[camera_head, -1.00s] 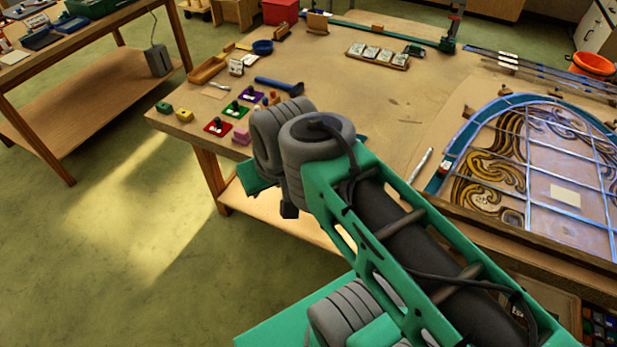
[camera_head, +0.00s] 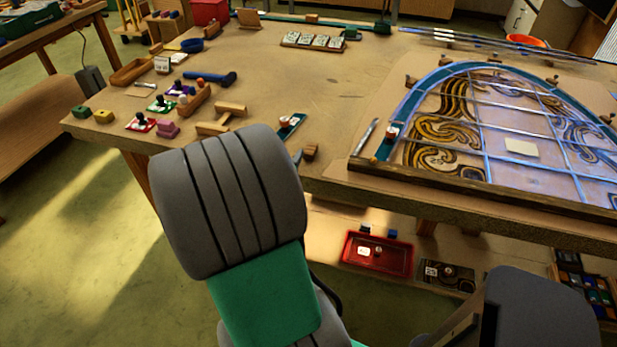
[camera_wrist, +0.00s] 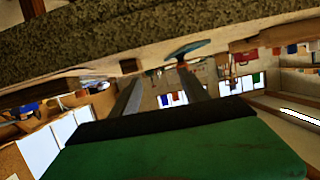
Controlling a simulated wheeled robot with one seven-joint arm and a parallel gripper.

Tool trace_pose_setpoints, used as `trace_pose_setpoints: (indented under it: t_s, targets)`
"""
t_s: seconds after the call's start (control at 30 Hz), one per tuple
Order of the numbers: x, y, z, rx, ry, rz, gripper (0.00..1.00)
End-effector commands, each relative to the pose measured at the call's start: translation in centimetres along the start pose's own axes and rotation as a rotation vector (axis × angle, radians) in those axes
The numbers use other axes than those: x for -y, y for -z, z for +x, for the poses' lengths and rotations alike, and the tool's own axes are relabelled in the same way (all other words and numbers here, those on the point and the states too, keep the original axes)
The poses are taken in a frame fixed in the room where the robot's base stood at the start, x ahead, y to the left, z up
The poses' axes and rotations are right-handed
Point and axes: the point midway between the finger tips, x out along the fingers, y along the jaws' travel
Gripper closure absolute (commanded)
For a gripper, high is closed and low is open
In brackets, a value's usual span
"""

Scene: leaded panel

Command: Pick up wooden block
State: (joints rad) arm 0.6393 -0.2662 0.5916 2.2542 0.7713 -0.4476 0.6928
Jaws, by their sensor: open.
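A small brown wooden block (camera_head: 310,152) sits near the front edge of the workbench, left of the leaded panel. Other wooden pieces, a T-shaped one (camera_head: 231,108) and a low block (camera_head: 212,128), lie to its left. My gripper (camera_wrist: 160,88) shows in the wrist view with its two dark fingers apart and nothing visible between them. A small brown block (camera_wrist: 129,66) appears beyond the fingers, against the speckled bench edge; it seems to be the same block.
The workbench (camera_head: 340,90) holds the leaded panel (camera_head: 520,130) with its wooden edge strip at right. A red tray (camera_head: 378,253) stands on the lower shelf.

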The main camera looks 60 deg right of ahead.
Motion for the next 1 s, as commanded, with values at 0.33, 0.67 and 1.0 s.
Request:
trace_pose_setpoints:
  t_s: [0.33, 0.67, 1.0]
  targets:
    - [-5.5, -1.2, 4.3, -0.173, -0.053, -0.010, 0.47]
    - [-5.3, 0.0, 9.0, -0.171, -0.052, -0.009, 0.47]
    - [-5.2, 0.0, 10.5, -0.172, -0.047, -0.010, 0.47]
